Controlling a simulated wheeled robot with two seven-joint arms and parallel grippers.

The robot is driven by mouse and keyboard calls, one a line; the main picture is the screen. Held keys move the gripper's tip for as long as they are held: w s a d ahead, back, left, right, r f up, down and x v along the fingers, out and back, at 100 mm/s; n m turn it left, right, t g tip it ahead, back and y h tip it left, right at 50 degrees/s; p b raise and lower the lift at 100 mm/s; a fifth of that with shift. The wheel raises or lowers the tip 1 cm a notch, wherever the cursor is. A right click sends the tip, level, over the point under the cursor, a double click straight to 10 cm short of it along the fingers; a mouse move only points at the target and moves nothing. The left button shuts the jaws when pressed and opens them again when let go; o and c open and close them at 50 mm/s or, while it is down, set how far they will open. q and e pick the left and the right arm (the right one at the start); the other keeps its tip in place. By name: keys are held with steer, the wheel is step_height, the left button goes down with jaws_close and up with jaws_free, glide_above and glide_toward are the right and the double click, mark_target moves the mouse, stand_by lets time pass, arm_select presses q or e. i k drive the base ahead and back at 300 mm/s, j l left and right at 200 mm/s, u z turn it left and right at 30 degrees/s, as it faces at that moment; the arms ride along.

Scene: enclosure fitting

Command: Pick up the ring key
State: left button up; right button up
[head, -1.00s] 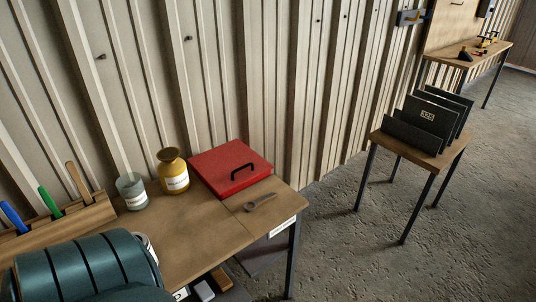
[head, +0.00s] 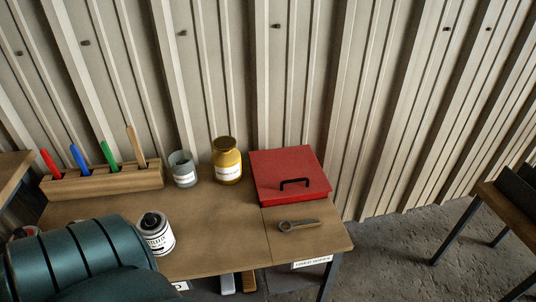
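The ring key (head: 298,225), a small grey metal wrench-like tool, lies flat on the right part of the wooden table (head: 225,243), in front of the red box and near the table's right end. Its ring end points left. A dark teal ribbed body (head: 85,260), which seems to be part of my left arm, fills the lower left of the head view. Neither gripper shows in the head view. Nothing covers the key.
A red box (head: 280,164) with a black handle stands behind the key. A yellow jar (head: 227,163), a glass (head: 182,170), a white can (head: 156,238) and a wooden rack (head: 90,185) with upright tools stand further left. Another table (head: 505,205) is at right.

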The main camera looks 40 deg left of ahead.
mark_target(316, 220)
steer(key=i+l+u, duration=0.15)
steer(key=u, duration=0.25)
steer(key=i+l+u, duration=0.15)
steer(key=u, duration=0.2)
steer(key=i+l+u, duration=0.1)
steer(key=l+u, duration=0.5)
steer(key=u, duration=0.15)
steer(key=i+l+u, duration=0.1)
steer(key=l+u, duration=0.3)
steer(key=l, duration=0.3)
